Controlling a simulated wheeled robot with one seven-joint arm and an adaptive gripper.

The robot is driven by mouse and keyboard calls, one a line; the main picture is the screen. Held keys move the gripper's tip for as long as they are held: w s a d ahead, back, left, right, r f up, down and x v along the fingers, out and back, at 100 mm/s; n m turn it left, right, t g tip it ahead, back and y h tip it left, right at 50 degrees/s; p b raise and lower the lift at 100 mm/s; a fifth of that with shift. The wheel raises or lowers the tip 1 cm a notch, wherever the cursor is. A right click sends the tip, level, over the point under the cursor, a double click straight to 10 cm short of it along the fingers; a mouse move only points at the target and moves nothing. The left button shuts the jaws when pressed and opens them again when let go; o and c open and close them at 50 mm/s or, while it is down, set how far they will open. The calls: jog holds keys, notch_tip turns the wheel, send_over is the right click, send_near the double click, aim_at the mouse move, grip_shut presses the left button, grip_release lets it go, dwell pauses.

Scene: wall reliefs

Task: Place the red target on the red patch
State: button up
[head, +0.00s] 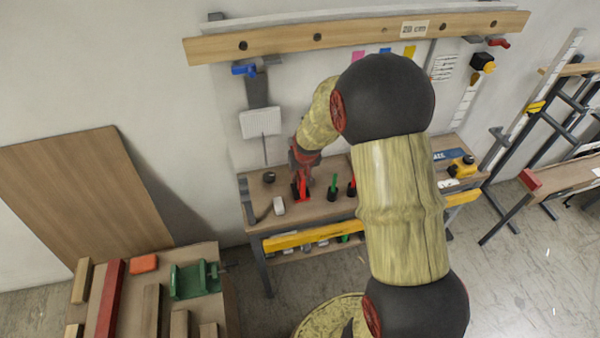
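My arm reaches down over the workbench (318,212) against the wall. My gripper (302,180) is at its left part, small in the view. A bright red piece (301,189) shows at the gripper's fingertips, low over the bench top; it may be the red target. Whether the fingers close on it or are only beside it cannot be told. Another red piece with a dark base (351,188) stands further right, partly hidden by my arm. I cannot make out a flat red patch for certain.
A green piece with a dark base (333,187) stands right of the gripper. A whitish block (278,206) and a dark round item (269,178) lie to its left. A yellow tool (462,166) is at the right end. A separate table with wood bars and a green vise (194,281) stands front left.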

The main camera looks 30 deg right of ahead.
jog(key=shift+o, duration=0.7)
jog(key=shift+r, duration=0.1)
jog(key=shift+r, duration=0.35)
jog(key=s+a+r+p, duration=0.1)
jog(key=s+a+r, duration=0.25)
jog(key=r, duration=0.45)
jog(key=s+a+r+n+t+p, duration=0.1)
jog(key=s+a+r, duration=0.25)
jog(key=r, duration=0.35)
jog(key=s+a+r+p, duration=0.1)
jog(key=s+a+r, duration=0.1)
jog(key=s+r, duration=0.45)
jog(key=s+a+r+n, duration=0.1)
jog(key=s+a+r, duration=0.2)
jog(key=s, duration=0.4)
jog(key=s+a+r+n+y, duration=0.1)
jog(key=s+a+r, duration=0.3)
jog(key=s, duration=0.3)
jog(key=shift+s+a+r, duration=0.15)
jog(key=shift+a+r, duration=0.1)
jog(key=shift+b, duration=0.3)
